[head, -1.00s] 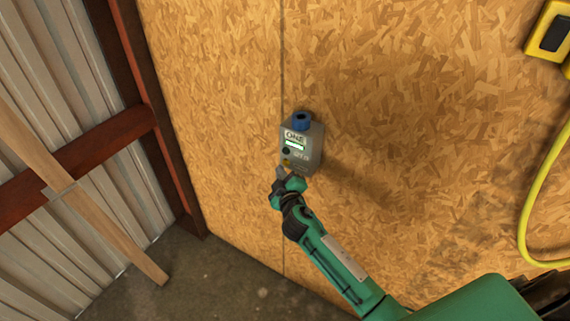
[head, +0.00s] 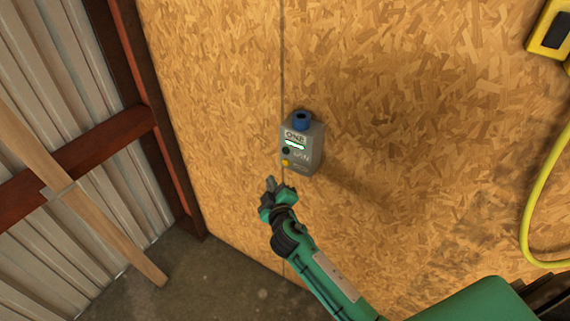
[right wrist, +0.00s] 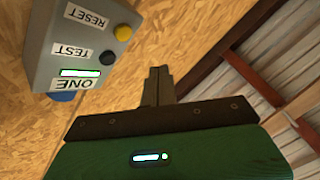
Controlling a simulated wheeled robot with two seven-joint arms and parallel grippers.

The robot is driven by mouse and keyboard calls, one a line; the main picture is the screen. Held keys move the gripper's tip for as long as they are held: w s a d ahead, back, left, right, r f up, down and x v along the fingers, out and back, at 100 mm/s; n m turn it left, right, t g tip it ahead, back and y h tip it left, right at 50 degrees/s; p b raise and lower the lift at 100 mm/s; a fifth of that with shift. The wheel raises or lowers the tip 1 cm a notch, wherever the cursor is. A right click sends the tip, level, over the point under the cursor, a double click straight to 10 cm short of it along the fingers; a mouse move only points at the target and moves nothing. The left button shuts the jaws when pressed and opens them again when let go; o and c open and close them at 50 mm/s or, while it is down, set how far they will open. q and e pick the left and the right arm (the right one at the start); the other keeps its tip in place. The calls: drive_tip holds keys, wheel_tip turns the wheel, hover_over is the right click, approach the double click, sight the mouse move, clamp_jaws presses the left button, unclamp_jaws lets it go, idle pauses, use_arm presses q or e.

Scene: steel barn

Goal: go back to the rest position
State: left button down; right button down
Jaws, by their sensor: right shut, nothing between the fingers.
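My right gripper (head: 270,183) is shut and empty, in front of the wall below and left of a grey box. It also shows in the right wrist view (right wrist: 158,72), its fingers together. The grey box (head: 315,147) is fixed to the wall, with a blue part on top, a lit green display, a dark button and a yellow button. In the right wrist view the box (right wrist: 48,45) appears upside down at upper left, with labels reading RESET, TEST and ONE. The gripper is apart from the box. My left gripper is in neither view.
The chipboard wall (head: 420,120) fills most of the head view. A yellow device (head: 550,30) and yellow cable (head: 535,200) are at the right. A wooden plank (head: 110,240) leans at the left by red steel beams (head: 80,155). Concrete floor (head: 220,275) lies below.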

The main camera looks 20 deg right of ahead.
idle(0.5)
drive_tip(key=s+d+f+g, duration=0.1)
drive_tip(key=s+f+g, duration=0.1)
drive_tip(key=f, duration=0.8)
drive_tip(key=s+f+g, duration=0.2)
drive_tip(key=s+f, duration=0.1)
drive_tip(key=f, duration=0.7)
drive_tip(key=s+d+f+m+g+y, duration=0.1)
drive_tip(key=s+f+g, duration=0.2)
drive_tip(key=s+f, duration=0.6)
drive_tip(key=s+d+f+m+g, duration=0.15)
drive_tip(key=s+f, duration=0.45)
drive_tip(key=f, duration=0.6)
drive_tip(key=s+d+f+m+g, duration=0.1)
drive_tip(key=s+f, duration=0.5)
drive_tip(key=s, duration=0.6)
drive_tip(key=s+d+f+m+g+b, duration=0.1)
drive_tip(key=s+f+g, duration=0.3)
drive_tip(key=s, duration=0.8)
drive_tip(key=s+d+f+m+g, duration=0.1)
drive_tip(key=s+d+f+g, duration=0.1)
drive_tip(key=s+f, duration=0.6)
drive_tip(key=s, duration=0.4)
drive_tip(key=shift+s+d+m+g+y+b, duration=0.15)
drive_tip(key=shift+d+m+g+y+b, duration=0.15)
drive_tip(key=shift+m+g+y, duration=0.1)
